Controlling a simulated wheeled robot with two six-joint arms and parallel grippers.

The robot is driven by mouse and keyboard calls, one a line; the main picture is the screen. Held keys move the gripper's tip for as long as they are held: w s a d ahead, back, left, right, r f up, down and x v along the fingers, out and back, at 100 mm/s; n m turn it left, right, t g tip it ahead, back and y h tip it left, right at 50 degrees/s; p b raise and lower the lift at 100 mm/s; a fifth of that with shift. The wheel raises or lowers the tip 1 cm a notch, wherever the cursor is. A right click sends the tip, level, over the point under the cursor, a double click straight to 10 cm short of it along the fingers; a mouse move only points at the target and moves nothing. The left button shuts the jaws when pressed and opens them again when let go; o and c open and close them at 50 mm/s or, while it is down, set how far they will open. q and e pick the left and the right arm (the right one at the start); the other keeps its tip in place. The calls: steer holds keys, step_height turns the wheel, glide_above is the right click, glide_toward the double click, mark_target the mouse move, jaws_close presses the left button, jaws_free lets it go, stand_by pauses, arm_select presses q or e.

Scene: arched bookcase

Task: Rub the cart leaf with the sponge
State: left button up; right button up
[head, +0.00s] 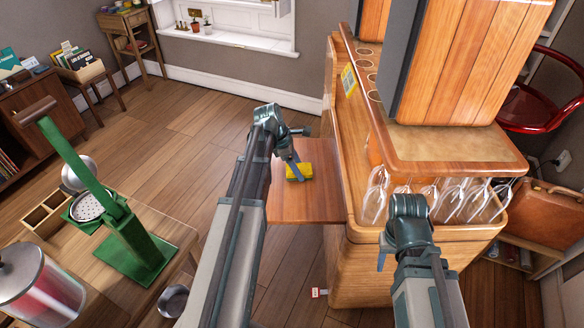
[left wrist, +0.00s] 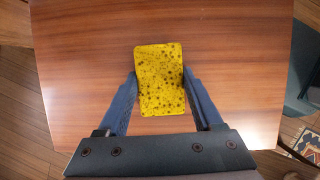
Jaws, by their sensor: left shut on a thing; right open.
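The cart leaf (head: 300,208) is a flat, reddish-brown wooden flap that sticks out to the left of the wooden cart (head: 375,250). It fills most of the left wrist view (left wrist: 80,80). A yellow speckled sponge (head: 300,173) is over the leaf; whether it touches the wood I cannot tell. In the left wrist view the sponge (left wrist: 160,80) sits between both fingers. My left gripper (head: 293,172) is shut on the sponge. My right gripper (head: 388,245) is in front of the cart, below the hanging glasses, and holds nothing that I can see.
Several wine glasses (head: 440,198) hang under the cart's top at the right. A green press (head: 125,235) stands on a table at the left, with a glass jar (head: 38,285) in front. A red chair (head: 540,105) and brown case (head: 548,215) are at the right. Floor (head: 150,145) behind is clear.

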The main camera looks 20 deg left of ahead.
mark_target(282, 175)
arm_select(q)
steer(key=shift+w+d, duration=0.2)
steer(key=shift+d, duration=0.35)
steer(key=shift+r, duration=0.1)
steer(key=shift+a, duration=0.1)
steer(key=shift+s+a+f, duration=0.1)
steer(key=shift+s+a, duration=0.35)
steer(key=shift+a, duration=0.4)
steer(key=shift+s+a+f, duration=0.1)
steer(key=shift+s+a, duration=0.3)
steer(key=shift+a, duration=0.45)
steer(key=shift+s+a, duration=0.25)
steer(key=shift+a, duration=0.35)
steer(key=shift+s+a, duration=0.25)
steer(key=shift+a, duration=0.35)
steer(key=shift+s+a, duration=0.25)
steer(key=shift+a, duration=0.35)
